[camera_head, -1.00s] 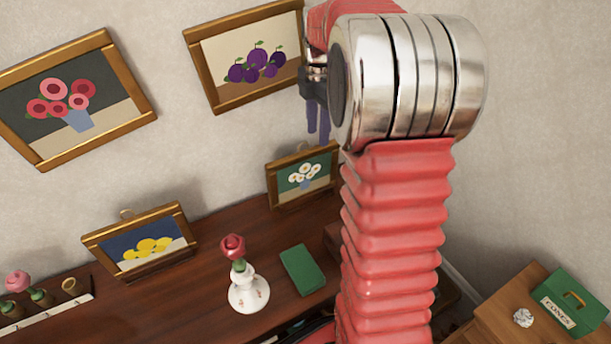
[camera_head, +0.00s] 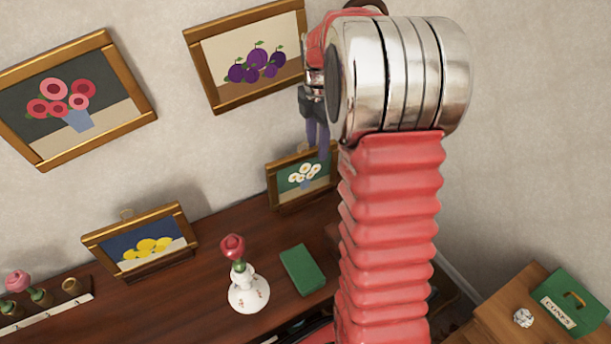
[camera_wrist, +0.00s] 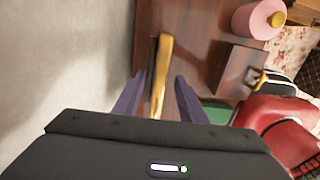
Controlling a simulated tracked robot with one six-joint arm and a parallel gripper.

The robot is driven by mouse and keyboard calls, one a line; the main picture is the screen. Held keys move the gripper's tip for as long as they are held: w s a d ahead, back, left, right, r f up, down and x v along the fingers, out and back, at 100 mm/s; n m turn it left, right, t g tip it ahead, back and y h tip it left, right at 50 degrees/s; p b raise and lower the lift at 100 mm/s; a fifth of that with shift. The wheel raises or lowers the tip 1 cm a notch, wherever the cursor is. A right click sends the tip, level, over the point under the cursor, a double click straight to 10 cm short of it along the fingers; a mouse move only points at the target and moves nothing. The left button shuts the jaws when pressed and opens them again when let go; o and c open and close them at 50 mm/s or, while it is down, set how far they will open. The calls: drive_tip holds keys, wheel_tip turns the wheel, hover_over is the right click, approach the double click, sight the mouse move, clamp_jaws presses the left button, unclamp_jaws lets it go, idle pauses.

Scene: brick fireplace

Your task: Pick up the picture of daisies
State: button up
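The picture of daisies (camera_head: 304,176) has white flowers on green in a gold frame. It stands on the dark wooden desktop against the wall in the head view. My gripper (camera_head: 318,152) hangs above it, its purple fingertips at the top right part of the frame in the picture. In the wrist view my gripper (camera_wrist: 157,88) is open, with one finger on each side of the frame's gold top edge (camera_wrist: 160,72). Gaps show between the fingers and the frame. The picture's face is hidden in the wrist view.
A plum picture (camera_head: 245,58) and a pink flower picture (camera_head: 75,100) hang on the wall. A lemon picture (camera_head: 145,245), a white vase (camera_head: 248,291) with a rose and a green book (camera_head: 302,270) stand or lie on the desktop (camera_head: 210,265). A pink spool (camera_wrist: 252,20) is at the right.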

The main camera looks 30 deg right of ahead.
drive_tip(key=shift+c, duration=0.4)
clamp_jaws()
wheel_tip(320, 180, up, 28)
idle(0.8)
idle(0.5)
